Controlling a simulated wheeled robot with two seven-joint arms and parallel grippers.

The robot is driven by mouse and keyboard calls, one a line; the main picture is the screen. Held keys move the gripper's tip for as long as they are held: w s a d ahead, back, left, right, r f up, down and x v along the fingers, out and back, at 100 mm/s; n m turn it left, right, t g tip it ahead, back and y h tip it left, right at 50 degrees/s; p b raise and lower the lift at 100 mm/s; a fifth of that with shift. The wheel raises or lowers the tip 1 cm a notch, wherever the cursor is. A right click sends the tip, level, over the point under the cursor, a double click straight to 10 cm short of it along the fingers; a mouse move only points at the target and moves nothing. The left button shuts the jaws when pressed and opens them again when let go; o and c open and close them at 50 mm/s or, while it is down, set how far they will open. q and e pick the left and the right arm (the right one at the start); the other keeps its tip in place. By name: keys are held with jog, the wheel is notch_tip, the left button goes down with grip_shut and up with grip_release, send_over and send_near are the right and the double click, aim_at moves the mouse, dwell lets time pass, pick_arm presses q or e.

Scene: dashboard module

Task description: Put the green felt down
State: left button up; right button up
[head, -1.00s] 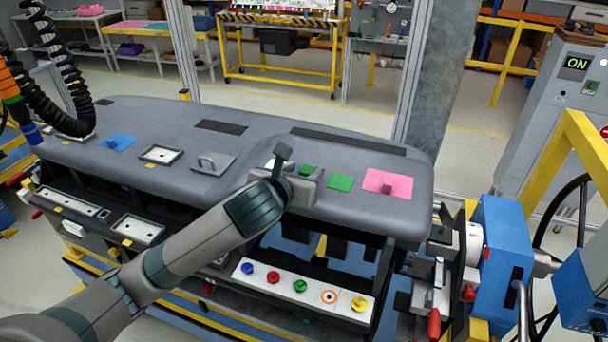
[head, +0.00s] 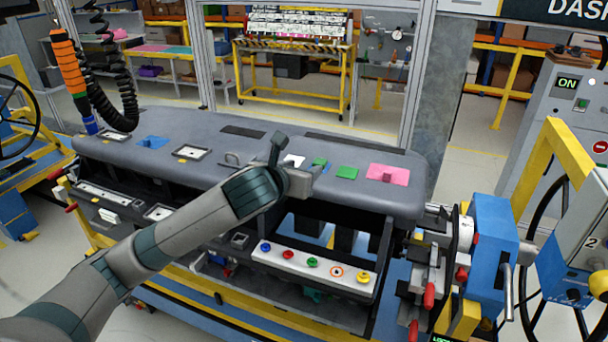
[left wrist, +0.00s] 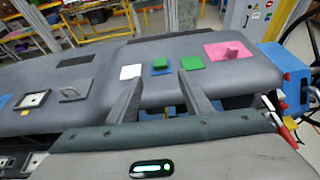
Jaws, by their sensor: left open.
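A small green felt piece (head: 319,161) lies on a blue patch (head: 326,169) on top of the grey dashboard. In the left wrist view the felt (left wrist: 160,64) sits on the blue patch (left wrist: 161,72), between and beyond my fingertips. A flat green square (head: 347,173) lies just to its right, apart from it; it also shows in the left wrist view (left wrist: 192,63). My left gripper (head: 298,182) is open and empty at the dashboard's near edge; its spread fingers (left wrist: 160,85) point toward the felt without visible contact. My right gripper is not in view.
A white patch (head: 293,160) lies left of the felt. A pink sheet with a pink block (head: 388,174) lies right. A strip of coloured knobs (head: 312,267) sits below the dashboard edge. A blue clamp unit (head: 492,250) stands at the right end.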

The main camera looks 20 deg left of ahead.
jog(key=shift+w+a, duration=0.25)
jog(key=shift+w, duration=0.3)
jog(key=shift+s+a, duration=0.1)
